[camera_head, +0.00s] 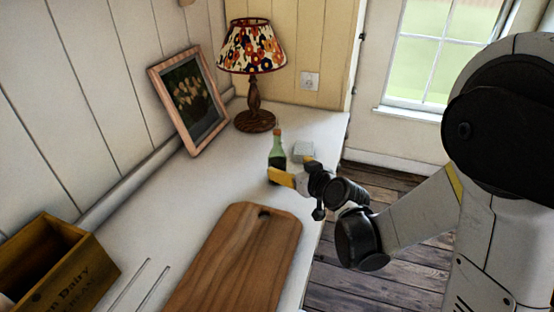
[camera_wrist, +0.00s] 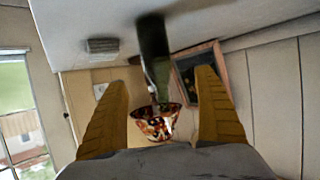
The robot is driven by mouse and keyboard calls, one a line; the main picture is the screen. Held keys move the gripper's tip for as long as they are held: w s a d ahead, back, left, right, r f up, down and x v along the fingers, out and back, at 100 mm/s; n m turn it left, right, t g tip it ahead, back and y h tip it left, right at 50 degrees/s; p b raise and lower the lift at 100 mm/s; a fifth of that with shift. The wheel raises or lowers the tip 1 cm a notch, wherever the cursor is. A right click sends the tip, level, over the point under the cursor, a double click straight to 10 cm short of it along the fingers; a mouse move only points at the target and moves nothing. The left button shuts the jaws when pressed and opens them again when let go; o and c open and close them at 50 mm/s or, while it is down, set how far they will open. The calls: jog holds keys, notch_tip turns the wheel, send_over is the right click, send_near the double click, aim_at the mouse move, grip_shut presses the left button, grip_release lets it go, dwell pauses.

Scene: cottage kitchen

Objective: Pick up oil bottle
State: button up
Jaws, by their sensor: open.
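The oil bottle (camera_head: 277,149) is green with a cork-coloured top and a dark lower part. It stands upright on the white counter (camera_head: 215,185) in the head view. My gripper (camera_head: 283,177) is at the bottle's near side, and its yellow finger covers part of the bottle's base. In the wrist view the bottle (camera_wrist: 154,55) appears upside down, between and beyond the two yellow fingers of my gripper (camera_wrist: 160,105). The fingers are wide apart with nothing held. I cannot tell whether a finger touches the bottle.
A small pale block (camera_head: 303,150) sits just right of the bottle. A floral lamp (camera_head: 254,90) and a leaning picture frame (camera_head: 160,72) stand behind. A wooden cutting board (camera_head: 240,262) lies in front, and a wooden crate (camera_head: 70,278) is at the left. The counter's right edge is close.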

aim_at(281, 161)
jog(key=b+x, duration=0.1)
jog(key=x, duration=0.3)
jog(key=shift+w+f, duration=0.2)
jog(key=shift+f, duration=0.05)
jog(key=b+x, duration=0.1)
jog(key=x, duration=0.1)
jog(key=b+x, duration=0.1)
jog(key=x, duration=0.2)
jog(key=shift+w+d+f, duration=0.1)
jog(key=shift+w, duration=0.3)
jog(key=c, duration=1.5)
